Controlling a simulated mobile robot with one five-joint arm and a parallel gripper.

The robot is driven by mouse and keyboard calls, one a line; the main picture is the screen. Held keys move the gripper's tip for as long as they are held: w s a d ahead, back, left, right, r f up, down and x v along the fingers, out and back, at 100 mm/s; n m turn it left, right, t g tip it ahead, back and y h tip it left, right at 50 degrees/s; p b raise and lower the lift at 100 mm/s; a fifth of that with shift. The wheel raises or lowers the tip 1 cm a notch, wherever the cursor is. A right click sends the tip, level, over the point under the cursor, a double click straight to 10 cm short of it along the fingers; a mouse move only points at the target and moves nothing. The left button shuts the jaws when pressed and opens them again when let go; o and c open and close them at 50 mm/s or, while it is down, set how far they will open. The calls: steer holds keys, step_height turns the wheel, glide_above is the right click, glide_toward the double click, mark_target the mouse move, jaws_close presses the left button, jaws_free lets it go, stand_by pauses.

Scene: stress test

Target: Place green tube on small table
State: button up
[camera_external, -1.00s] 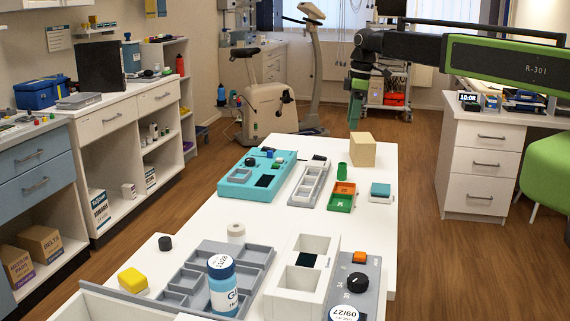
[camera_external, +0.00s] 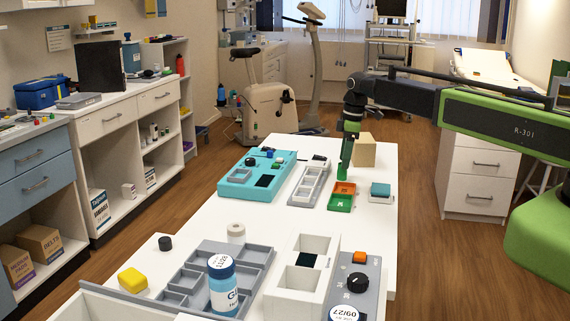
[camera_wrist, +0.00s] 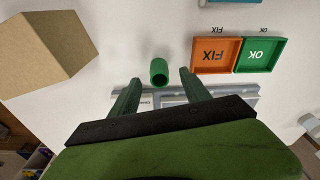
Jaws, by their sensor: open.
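The green tube (camera_wrist: 159,71) stands on the white table (camera_wrist: 120,30) in the wrist view, in the space between and just beyond my two fingertips. My gripper (camera_wrist: 156,88) is open and empty, with one green finger on each side. In the external view my gripper (camera_external: 347,158) points down at the far end of the white table (camera_external: 200,226), over the tube's spot. The green tube (camera_external: 342,173) is partly merged with the fingers there. I cannot tell which surface is the small table.
A tan block (camera_external: 364,152) stands close behind my gripper. The orange FIX tray (camera_wrist: 215,55) and green OK tray (camera_wrist: 261,55) lie beside the tube. A grey rack (camera_external: 309,184), a turquoise panel (camera_external: 257,176) and a small teal-topped box (camera_external: 380,192) are nearby.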

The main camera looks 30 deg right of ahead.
mark_target(342, 171)
steer(key=f+b, duration=0.2)
steer(key=f, duration=0.1)
steer(key=f+b, duration=0.1)
steer(key=shift+w+a+f, duration=0.2)
steer(key=shift+w+f, duration=0.05)
steer(key=shift+r, duration=0.2)
jaws_close()
